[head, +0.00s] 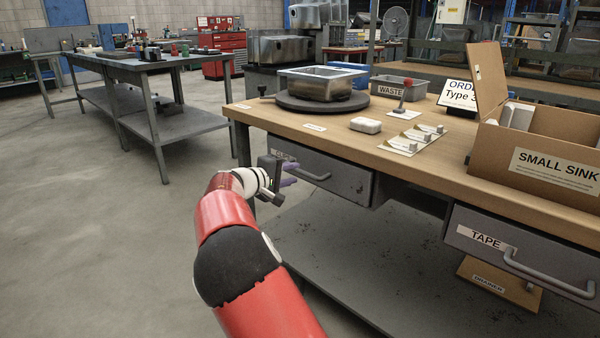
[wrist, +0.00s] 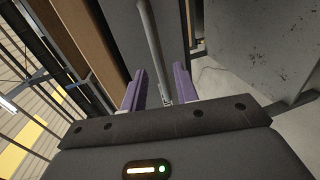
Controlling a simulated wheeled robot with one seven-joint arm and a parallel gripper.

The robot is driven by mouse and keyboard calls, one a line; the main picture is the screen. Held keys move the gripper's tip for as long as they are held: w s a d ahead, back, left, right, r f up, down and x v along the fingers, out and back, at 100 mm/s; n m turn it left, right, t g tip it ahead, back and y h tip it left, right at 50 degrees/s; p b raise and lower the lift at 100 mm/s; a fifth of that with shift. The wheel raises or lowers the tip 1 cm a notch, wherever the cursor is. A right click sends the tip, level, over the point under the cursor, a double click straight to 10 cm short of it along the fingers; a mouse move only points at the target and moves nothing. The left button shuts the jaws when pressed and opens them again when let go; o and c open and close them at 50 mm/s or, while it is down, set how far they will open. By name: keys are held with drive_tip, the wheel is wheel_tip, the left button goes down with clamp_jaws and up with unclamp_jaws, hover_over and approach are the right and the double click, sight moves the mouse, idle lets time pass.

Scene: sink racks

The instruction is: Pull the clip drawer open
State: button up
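The clip drawer (head: 345,182) is a grey drawer under the left end of the wooden workbench. It looks shut, and its label is partly hidden behind my gripper. Its bar handle (head: 318,177) shows right of my gripper (head: 290,175). In the wrist view, the two purple fingers of my gripper (wrist: 158,88) are apart. The grey handle (wrist: 150,38) runs down the picture between them, its lower end close to the right finger. The drawer front (wrist: 172,40) lies behind it. I cannot tell how deep the handle sits between the fingers.
A tape drawer (head: 470,237) with its own handle is at the right. On the workbench (head: 345,135) are a sink on a turntable (head: 320,103), a white block (head: 366,125), a waste bin (head: 398,88) and a small-sink box (head: 550,163). Floor at the left is clear.

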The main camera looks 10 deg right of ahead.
sight(299, 172)
drive_tip(key=shift+x, duration=2.2)
clamp_jaws()
